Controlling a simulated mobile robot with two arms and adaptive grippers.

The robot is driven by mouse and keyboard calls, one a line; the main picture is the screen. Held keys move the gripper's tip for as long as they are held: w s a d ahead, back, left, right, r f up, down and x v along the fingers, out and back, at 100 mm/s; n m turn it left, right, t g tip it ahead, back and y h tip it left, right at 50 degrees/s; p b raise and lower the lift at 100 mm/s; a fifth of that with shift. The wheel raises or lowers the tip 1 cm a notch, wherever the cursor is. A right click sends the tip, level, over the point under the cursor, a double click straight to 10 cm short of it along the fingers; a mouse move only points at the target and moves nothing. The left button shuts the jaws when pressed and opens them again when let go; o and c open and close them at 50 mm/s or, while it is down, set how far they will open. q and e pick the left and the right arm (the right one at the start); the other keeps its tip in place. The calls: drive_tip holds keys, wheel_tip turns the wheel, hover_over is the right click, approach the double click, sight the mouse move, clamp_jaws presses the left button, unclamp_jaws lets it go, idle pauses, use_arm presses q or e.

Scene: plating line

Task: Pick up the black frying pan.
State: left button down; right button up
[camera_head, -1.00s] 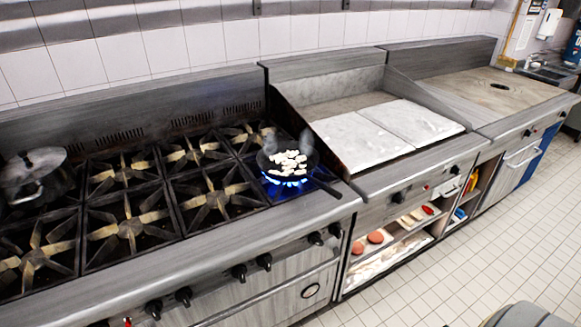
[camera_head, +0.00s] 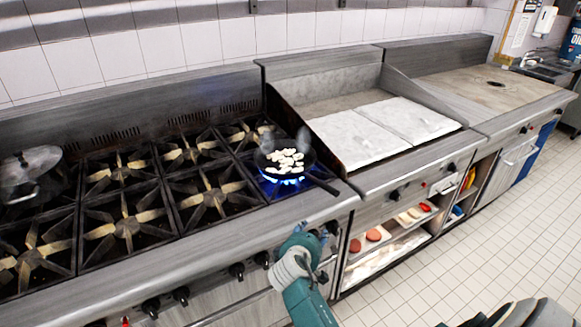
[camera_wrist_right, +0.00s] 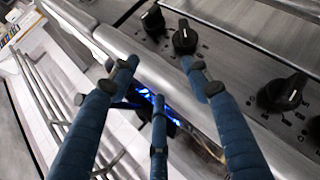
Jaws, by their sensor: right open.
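The black frying pan (camera_head: 268,163) sits on a lit burner at the right end of the stove in the head view. It holds several pale pieces of food (camera_head: 285,160), and blue flame (camera_head: 285,180) shows under it. Its dark handle (camera_head: 322,186) points to the lower right, toward the stove's front edge. My right gripper (camera_head: 316,236) is in front of the stove, below the handle and apart from it. In the right wrist view its blue fingers (camera_wrist_right: 150,85) are spread and empty near the stove's front. The pan is not clearly seen there. My left gripper is not in view.
Black control knobs (camera_wrist_right: 185,40) line the stove front close to my right gripper. A lidded pot (camera_head: 32,170) stands on the left burners. A griddle (camera_head: 368,182) and a shelf with food adjoin on the right. The tiled floor is clear.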

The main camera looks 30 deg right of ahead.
sight(315, 178)
drive_tip(key=w+d+r+h+b, duration=0.1)
drive_tip(key=w+d+r, duration=0.1)
drive_tip(key=w+r, duration=0.1)
drive_tip(key=w+d+r+n+h+b, duration=0.1)
drive_tip(key=w+d+r, duration=0.1)
drive_tip(key=w+r, duration=0.1)
drive_tip(key=w+d+r+n+t, duration=0.1)
drive_tip(key=w+d+r, duration=0.2)
drive_tip(key=w, duration=0.1)
drive_tip(key=shift+w+h+b, duration=0.25)
drive_tip(key=shift+h+b, duration=0.15)
drive_tip(key=shift+w+d+f, duration=0.1)
drive_tip(key=shift+w+d, duration=0.05)
drive_tip(key=shift+w, duration=0.05)
drive_tip(key=b+x, duration=0.4)
drive_tip(key=shift+w+d+f, duration=0.15)
drive_tip(key=shift+w, duration=0.2)
drive_tip(key=shift+w+d, duration=0.15)
drive_tip(key=shift+c, duration=0.7)
clamp_jaws()
drive_tip(key=shift+r, duration=0.5)
drive_tip(key=shift+w+f, duration=0.1)
